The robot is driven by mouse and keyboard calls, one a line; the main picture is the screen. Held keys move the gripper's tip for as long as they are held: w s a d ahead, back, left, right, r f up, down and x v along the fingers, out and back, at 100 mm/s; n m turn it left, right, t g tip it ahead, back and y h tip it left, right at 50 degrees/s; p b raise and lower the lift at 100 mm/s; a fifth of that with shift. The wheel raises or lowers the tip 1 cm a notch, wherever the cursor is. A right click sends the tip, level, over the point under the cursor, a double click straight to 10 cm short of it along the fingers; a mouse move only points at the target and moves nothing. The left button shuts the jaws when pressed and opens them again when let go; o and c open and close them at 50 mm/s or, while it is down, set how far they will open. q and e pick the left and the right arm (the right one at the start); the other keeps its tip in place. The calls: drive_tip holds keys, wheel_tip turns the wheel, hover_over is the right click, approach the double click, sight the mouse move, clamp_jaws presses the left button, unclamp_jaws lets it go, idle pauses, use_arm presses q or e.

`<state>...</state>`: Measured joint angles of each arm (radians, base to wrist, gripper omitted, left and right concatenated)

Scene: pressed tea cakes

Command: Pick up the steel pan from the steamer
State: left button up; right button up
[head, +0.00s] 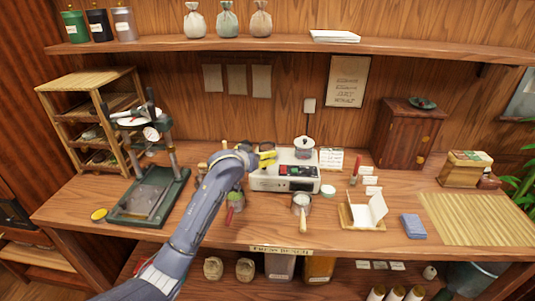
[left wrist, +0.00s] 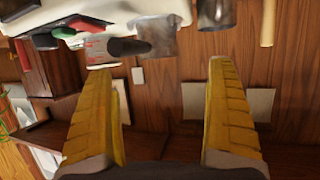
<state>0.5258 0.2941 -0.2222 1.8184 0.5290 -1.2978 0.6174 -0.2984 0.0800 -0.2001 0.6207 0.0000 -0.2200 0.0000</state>
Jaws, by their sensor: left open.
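The steamer (head: 262,183) is a cream box at the middle of the bench. In the left wrist view its cream body (left wrist: 160,8) fills the top edge. There a grey metal vessel (left wrist: 180,38), which looks like the steel pan, stands by it with a dark handle (left wrist: 128,47) pointing left. In the head view my left gripper covers that place. My left gripper (head: 268,156) has yellow fingers and hovers at the steamer's back left. In the wrist view (left wrist: 162,72) its fingers are wide apart with nothing between them. My right gripper is not in view.
A green-based press (head: 150,195) and a wooden rack stand at the left. A small pot (head: 301,203) with a wooden handle sits before the steamer. A white-lidded jar (head: 304,146) is behind it. A cabinet (head: 405,135) and bamboo mat (head: 480,220) are at the right.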

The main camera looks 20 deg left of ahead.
sight(264, 150)
use_arm(q)
drive_tip(key=shift+x, duration=5.2)
drive_tip(key=shift+d+r, duration=0.15)
drive_tip(key=shift+d, duration=0.05)
drive_tip(key=c, duration=1.5)
